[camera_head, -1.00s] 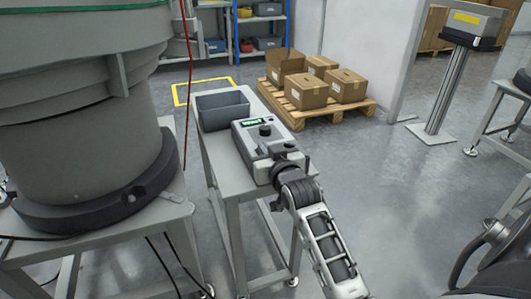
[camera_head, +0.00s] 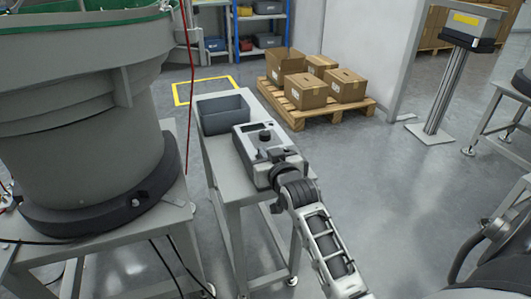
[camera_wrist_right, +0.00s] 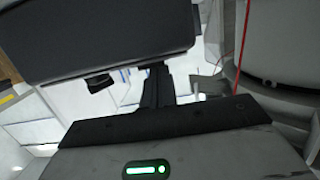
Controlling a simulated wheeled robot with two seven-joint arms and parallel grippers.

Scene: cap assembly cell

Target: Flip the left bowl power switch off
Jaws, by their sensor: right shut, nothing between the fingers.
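The grey control box (camera_head: 246,143) stands on a small grey table to the right of the left bowl feeder (camera_head: 95,150). A black knob (camera_head: 265,136) sits on its top, and its display (camera_head: 252,127) is dark. My right gripper (camera_head: 274,156) is over the near end of the box top, shut and empty. The power switch is too small or hidden by the gripper to make out. In the right wrist view the dark box (camera_wrist_right: 110,35) fills the upper left with a knob (camera_wrist_right: 98,83) below it, and the shut fingers (camera_wrist_right: 158,86) reach towards the box. My left gripper is out of view.
A grey open bin (camera_head: 222,113) stands behind the box on the same table (camera_head: 232,182). A red cable (camera_head: 188,90) hangs beside the feeder. A pallet (camera_head: 300,115) with cartons is farther back. The floor to the right is mostly clear.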

